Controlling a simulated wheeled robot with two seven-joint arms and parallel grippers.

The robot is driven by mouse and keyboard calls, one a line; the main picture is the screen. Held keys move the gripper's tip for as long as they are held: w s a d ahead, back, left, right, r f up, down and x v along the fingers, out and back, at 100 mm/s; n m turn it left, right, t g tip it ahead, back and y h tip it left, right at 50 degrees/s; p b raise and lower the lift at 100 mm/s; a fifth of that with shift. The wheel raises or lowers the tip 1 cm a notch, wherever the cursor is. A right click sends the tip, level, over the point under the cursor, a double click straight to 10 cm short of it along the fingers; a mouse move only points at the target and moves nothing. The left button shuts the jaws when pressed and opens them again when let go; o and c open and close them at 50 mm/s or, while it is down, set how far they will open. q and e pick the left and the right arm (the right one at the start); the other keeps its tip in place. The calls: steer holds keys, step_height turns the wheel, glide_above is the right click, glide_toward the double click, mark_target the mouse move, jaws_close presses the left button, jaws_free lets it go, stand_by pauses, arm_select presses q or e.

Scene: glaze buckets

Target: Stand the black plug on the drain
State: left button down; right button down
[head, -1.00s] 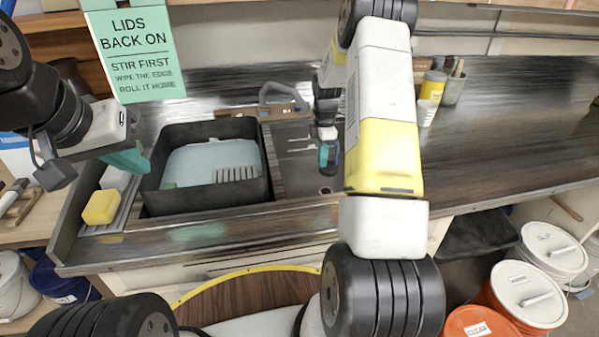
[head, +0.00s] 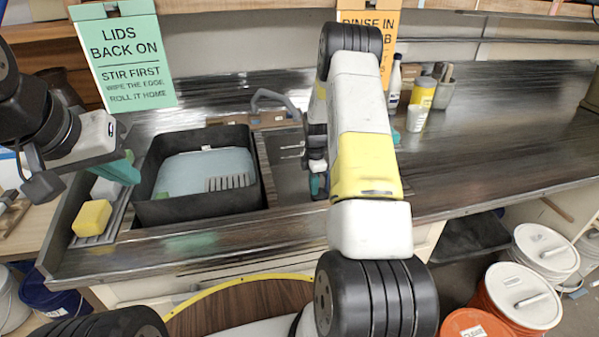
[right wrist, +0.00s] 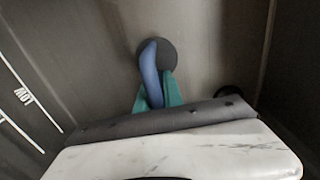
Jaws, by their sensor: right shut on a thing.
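In the right wrist view, my right gripper (right wrist: 158,92) is shut on an upright blue grip that rises from a dark round disc, which I take as the black plug (right wrist: 168,54). How high the disc is above the basin floor I cannot tell. A dark round opening, likely the drain (right wrist: 228,92), lies to the right of the plug, partly hidden by my gripper. In the head view, my right gripper (head: 318,186) is low in the sink, mostly behind my arm, which hides the plug and drain. My left gripper (head: 122,170) hangs left of the black tub; its finger gap is unclear.
A black tub (head: 147,190) with pale blue contents fills the sink's left part. A yellow sponge (head: 92,218) lies on the left ledge. A grey tap (head: 270,97) stands behind. Bottles, including a yellow one (head: 422,93), stand at the back right. The right counter (head: 500,125) is clear.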

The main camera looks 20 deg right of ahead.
steer(key=c, duration=1.5)
jaws_free()
steer(key=shift+f, duration=0.1)
step_height(320, 180, up, 12)
steer(key=shift+r, duration=0.15)
steer(key=s+a+r+m+t, duration=0.2)
steer(key=s+a+r+m, duration=0.2)
steer(key=s+r, duration=0.5)
steer(key=s+a+r+m+t, duration=0.1)
steer(key=s+a+r+m, duration=0.3)
steer(key=r, duration=0.8)
steer(key=s+a+r+m+t, duration=0.1)
steer(key=s+a+m, duration=0.1)
steer(key=s, duration=0.4)
steer(key=s+a+r+m+t+y, duration=0.1)
steer(key=s+a+m, duration=0.1)
steer(key=s+m, duration=0.2)
steer(key=s+a+r+m+t+y, duration=0.1)
steer(key=s+a+r+m, duration=0.1)
steer(key=s, duration=0.6)
steer(key=shift+s+a+m, duration=0.1)
steer(key=shift+s+m, duration=0.05)
steer(key=shift+m, duration=0.25)
